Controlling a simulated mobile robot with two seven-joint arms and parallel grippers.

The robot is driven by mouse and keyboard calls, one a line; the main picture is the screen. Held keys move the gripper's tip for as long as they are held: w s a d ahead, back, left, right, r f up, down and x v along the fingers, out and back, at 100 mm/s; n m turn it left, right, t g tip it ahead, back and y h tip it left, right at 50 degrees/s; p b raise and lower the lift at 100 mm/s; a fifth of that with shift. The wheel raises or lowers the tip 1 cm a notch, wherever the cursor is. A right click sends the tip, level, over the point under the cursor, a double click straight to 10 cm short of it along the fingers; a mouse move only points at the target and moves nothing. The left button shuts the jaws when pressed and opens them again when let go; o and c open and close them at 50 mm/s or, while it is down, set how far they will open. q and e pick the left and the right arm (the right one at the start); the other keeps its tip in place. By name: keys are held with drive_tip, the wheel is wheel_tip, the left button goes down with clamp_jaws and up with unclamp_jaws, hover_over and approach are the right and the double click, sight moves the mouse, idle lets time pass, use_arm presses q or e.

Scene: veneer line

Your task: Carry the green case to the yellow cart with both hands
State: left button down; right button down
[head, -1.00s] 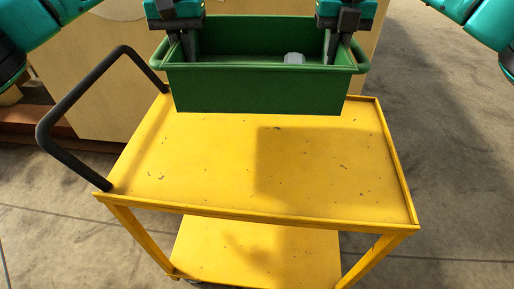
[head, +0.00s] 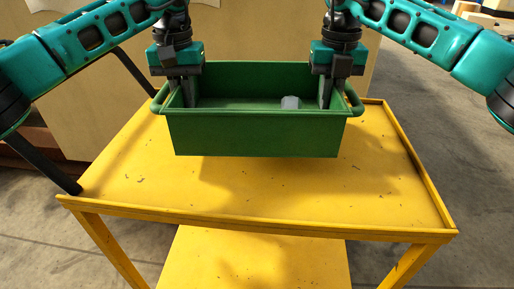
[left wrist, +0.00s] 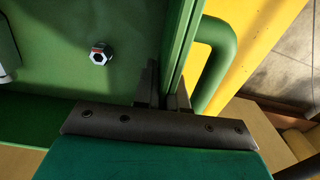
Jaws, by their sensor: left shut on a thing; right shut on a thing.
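The green case (head: 255,135) is an open-topped bin with a loop handle at each end. It is level over the top of the yellow cart (head: 120,185), toward the cart's far side. I cannot tell whether its base touches the top. My left gripper (head: 184,95) is shut on the case's left end wall, beside the loop handle; the left wrist view shows its fingers (left wrist: 163,95) on either side of that wall. My right gripper (head: 331,95) is shut on the right end wall. Inside lie a pale grey item (head: 291,102) and a metal nut (left wrist: 99,55).
The cart has a raised rim, a lower shelf (head: 255,260) and a black push handle (head: 40,155) at the left. Its top is bare in front of the case. A large tan panel (head: 100,90) stands behind. Concrete floor is clear at right.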

use_arm(q)
drive_tip(key=shift+a+f, duration=0.15)
use_arm(e)
drive_tip(key=shift+d+f, duration=0.1)
drive_tip(key=shift+d, duration=0.05)
